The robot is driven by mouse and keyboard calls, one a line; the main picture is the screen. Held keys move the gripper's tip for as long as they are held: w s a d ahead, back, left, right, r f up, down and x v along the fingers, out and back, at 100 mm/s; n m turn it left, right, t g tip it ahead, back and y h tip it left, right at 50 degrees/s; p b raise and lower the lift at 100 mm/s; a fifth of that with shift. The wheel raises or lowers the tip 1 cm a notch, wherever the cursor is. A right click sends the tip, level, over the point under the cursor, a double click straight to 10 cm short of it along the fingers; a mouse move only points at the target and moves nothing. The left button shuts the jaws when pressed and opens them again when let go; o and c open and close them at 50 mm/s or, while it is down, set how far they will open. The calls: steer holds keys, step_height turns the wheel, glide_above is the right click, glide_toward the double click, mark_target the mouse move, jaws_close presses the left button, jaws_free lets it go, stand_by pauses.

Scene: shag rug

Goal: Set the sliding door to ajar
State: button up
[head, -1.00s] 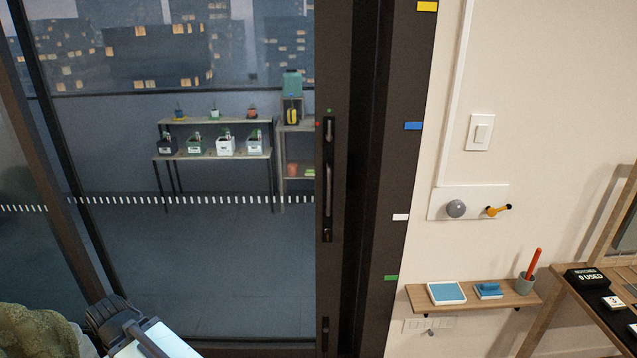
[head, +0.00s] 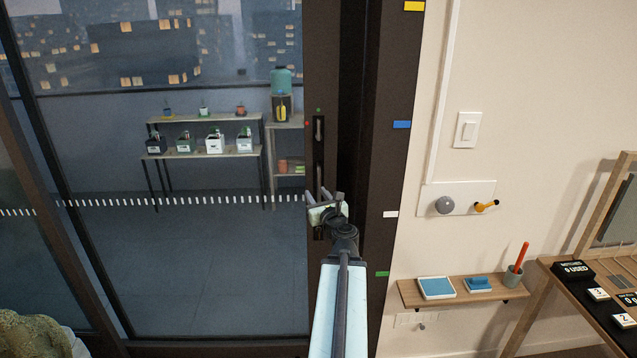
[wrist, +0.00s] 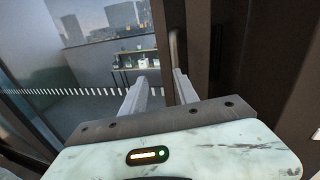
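The sliding door is a large glass panel (head: 190,240) with a dark right stile (head: 321,75). The stile stands close against the dark frame, and I see no clear gap between them. A vertical bar handle (head: 319,178) is on the stile, its lower part hidden behind my gripper. My gripper (head: 318,196) is in front of the stile at handle height. In the wrist view my gripper (wrist: 159,78) is open, with nothing between its fingers. The handle (wrist: 174,48) shows just beyond the right fingertip; I cannot tell whether they touch.
Yellow, blue (head: 402,125), white and green tags mark the frame's edge. On the right wall are a switch (head: 467,130), a panel with a grey knob (head: 444,205), and a small shelf (head: 462,292). A wooden desk (head: 560,280) stands far right. Plant shelves (head: 205,152) stand behind the glass.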

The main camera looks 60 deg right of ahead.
mark_target(320, 183)
steer(key=shift+m+h, duration=0.4)
steer(key=shift+m, duration=0.4)
steer(key=w+d, duration=0.1)
steer(key=d, duration=0.1)
steer(key=w+d, duration=0.1)
steer(key=d, duration=0.1)
steer(key=w+d, duration=0.1)
steer(key=d, duration=0.2)
steer(key=shift+w+r, duration=0.2)
steer(key=shift+w, duration=0.05)
jaws_close()
steer(key=shift+a, duration=0.1)
stand_by(0.4)
